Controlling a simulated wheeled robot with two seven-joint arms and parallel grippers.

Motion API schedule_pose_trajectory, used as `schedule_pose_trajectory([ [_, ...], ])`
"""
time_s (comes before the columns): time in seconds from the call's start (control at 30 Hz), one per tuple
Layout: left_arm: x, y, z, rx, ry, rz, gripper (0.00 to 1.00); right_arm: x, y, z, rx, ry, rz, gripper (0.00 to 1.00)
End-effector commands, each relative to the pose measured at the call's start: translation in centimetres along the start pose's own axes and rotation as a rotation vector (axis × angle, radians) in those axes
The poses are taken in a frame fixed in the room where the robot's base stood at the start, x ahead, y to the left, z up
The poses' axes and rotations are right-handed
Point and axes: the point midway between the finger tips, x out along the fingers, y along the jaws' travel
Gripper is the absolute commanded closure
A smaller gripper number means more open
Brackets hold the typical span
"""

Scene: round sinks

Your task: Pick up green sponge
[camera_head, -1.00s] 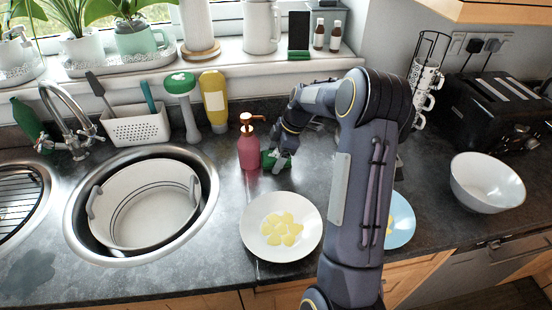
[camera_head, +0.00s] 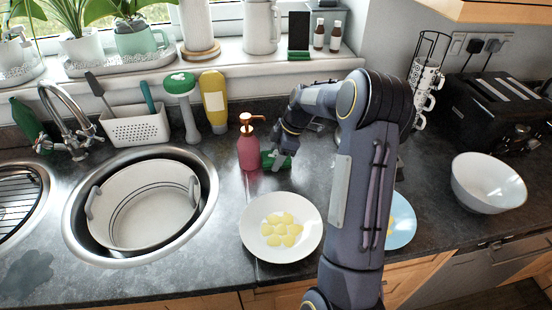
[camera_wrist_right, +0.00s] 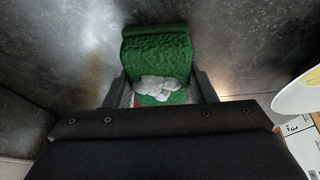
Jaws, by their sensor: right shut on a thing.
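The green sponge (camera_head: 266,160) is on the dark worktop just right of the red soap dispenser (camera_head: 249,148), partly hidden by my right gripper (camera_head: 278,159). In the right wrist view the sponge (camera_wrist_right: 157,48) lies between the two fingers of the right gripper (camera_wrist_right: 160,88), which is shut on its near part. A pale grey-white patch shows on the sponge there; I cannot tell what it is. Whether the sponge is lifted off the worktop is unclear. My left gripper is not in view.
A white plate (camera_head: 257,244) with yellow pieces stands in front of the gripper. A blue plate (camera_head: 404,232) is partly behind my right arm. A yellow bottle (camera_head: 215,110) and a green-topped brush (camera_head: 181,84) stand behind the sink (camera_head: 73,222). A white bowl (camera_head: 488,190) is at the right.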

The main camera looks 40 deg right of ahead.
Motion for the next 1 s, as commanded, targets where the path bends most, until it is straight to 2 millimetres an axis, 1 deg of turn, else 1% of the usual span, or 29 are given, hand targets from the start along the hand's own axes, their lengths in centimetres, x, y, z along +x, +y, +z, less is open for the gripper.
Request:
schedule_pose_trajectory([
  [0.27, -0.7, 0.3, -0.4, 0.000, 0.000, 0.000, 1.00, -0.6, 0.0, -0.3, -0.001, 0.001, 0.001, 0.71],
  [0.3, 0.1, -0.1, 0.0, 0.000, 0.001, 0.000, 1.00, -0.5, -0.2, -0.2, -0.002, 0.001, 0.003, 0.71],
  [0.33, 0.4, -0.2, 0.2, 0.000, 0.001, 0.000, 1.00, -0.8, -0.3, -0.3, -0.002, 0.001, 0.004, 0.71],
  [0.7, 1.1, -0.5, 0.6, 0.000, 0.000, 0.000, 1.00, -6.9, -0.3, -2.9, -0.002, 0.001, 0.005, 0.71],
  [0.87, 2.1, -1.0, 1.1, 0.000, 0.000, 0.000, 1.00, -6.6, -3.6, -2.7, -0.001, 0.001, 0.002, 0.71],
  [0.97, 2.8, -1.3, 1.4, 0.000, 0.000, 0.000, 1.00, -6.6, -6.0, -2.6, -0.001, 0.000, 0.001, 0.71],
  [1.0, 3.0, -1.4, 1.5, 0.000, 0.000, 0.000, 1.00, -6.6, -7.0, -2.5, -0.001, 0.000, 0.002, 0.71],
])
